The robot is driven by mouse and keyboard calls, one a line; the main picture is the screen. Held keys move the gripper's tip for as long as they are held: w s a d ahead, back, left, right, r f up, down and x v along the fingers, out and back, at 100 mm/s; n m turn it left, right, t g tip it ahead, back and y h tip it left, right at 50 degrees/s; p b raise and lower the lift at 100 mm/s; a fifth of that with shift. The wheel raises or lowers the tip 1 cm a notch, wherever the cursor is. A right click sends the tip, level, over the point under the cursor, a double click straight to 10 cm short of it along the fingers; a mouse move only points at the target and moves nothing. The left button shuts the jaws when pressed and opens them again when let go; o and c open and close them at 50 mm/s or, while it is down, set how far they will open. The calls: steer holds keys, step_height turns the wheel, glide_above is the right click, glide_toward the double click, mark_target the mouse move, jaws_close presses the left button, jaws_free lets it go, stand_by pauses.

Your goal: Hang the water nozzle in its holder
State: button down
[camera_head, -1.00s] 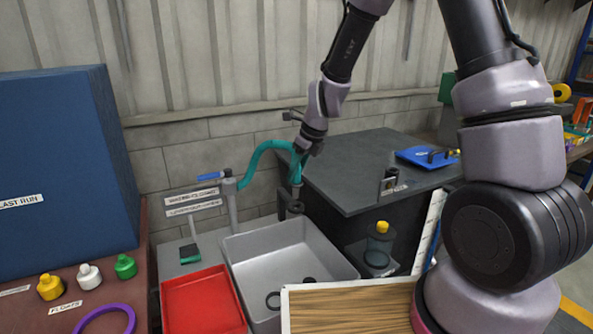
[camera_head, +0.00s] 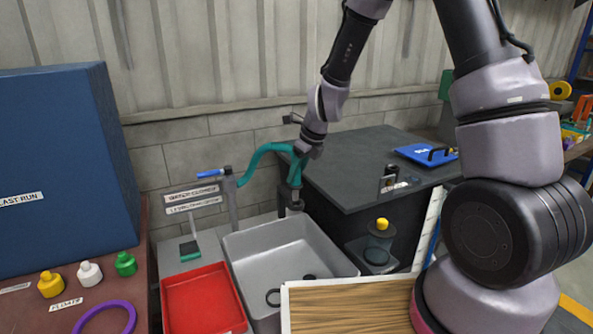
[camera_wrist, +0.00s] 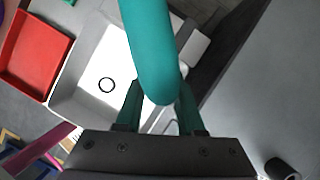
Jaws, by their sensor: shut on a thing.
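The water nozzle is on the end of a teal hose (camera_head: 262,151) that runs from a grey post with a blue lever (camera_head: 213,173). My gripper (camera_head: 300,150) is shut on the teal nozzle (camera_head: 295,173), which hangs down over the back right corner of the grey sink. In the wrist view the teal nozzle (camera_wrist: 150,50) passes between my gripper's fingers (camera_wrist: 158,105) and hides what lies right below it. A dark piece (camera_head: 293,199) shows at the nozzle's lower end; I cannot tell whether it is the holder or whether they touch.
The grey sink (camera_head: 340,262) holds dark rings. A red tray (camera_head: 203,300) stands to its left. A dark bench (camera_head: 350,160) with a blue board (camera_head: 420,153) is to the right. A bottle with a yellow cap (camera_head: 382,225) stands beside the sink.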

mark_target(298, 185)
steer(key=shift+f, duration=2.7)
steer(key=shift+c, duration=2.2)
jaws_free()
steer(key=v, duration=1)
steer(key=shift+r, duration=0.4)
steer(key=shift+s, duration=0.1)
